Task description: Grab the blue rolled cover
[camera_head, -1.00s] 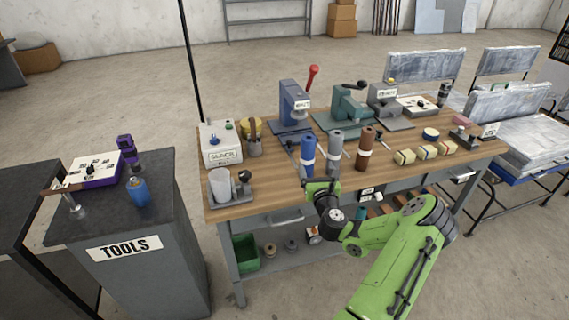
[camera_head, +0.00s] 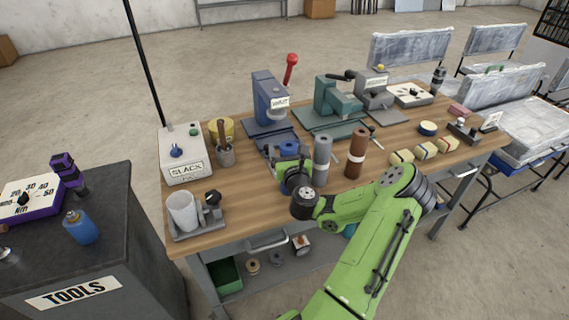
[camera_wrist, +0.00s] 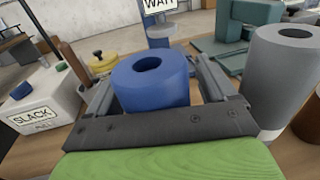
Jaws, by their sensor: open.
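The blue rolled cover (camera_wrist: 150,80) stands upright on the wooden bench, with its round top and centre hole showing in the wrist view. In the head view its top (camera_head: 288,148) shows just behind my gripper (camera_head: 291,163). My gripper (camera_wrist: 155,85) is open, with one finger on each side of the blue roll. Small gaps seem to show between the fingers and the roll; contact is hard to judge. The lower part of the roll is hidden by my gripper.
A grey roll (camera_head: 321,160) stands close to the right of my gripper, with a brown roll (camera_head: 356,154) beyond it. The blue press (camera_head: 268,100) is behind. A SLACK box (camera_head: 182,155), a pot (camera_head: 225,153) and a white cup (camera_head: 183,212) are to the left.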

